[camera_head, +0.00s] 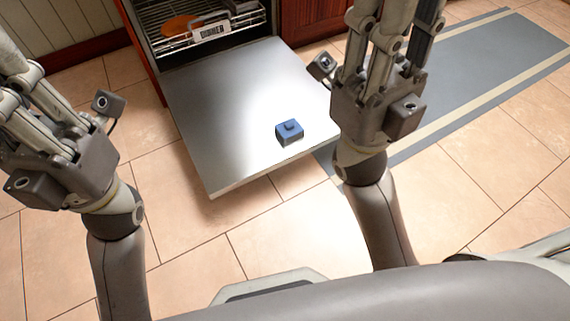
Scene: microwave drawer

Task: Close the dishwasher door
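The dishwasher door (225,115) is open and lies nearly flat, its metal inner face up, reaching out from the dishwasher over the floor. A small dark blue block-like part (289,132) sits on that face near the outer edge. My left gripper (38,110) is left of the door and apart from it in the picture. My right gripper (388,60) is at the door's right side and overlaps its right outer corner in the picture; I cannot tell whether they touch. Both grippers point up the picture, and their fingertips are cut off or unclear.
The dishwasher opening (157,38) shows a wire rack (165,15) with an orange item (180,24) and a labelled holder (211,32). Reddish wooden cabinets (315,18) flank it. A grey-blue striped mat (490,62) lies at right. The tiled floor (190,245) before the door is clear.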

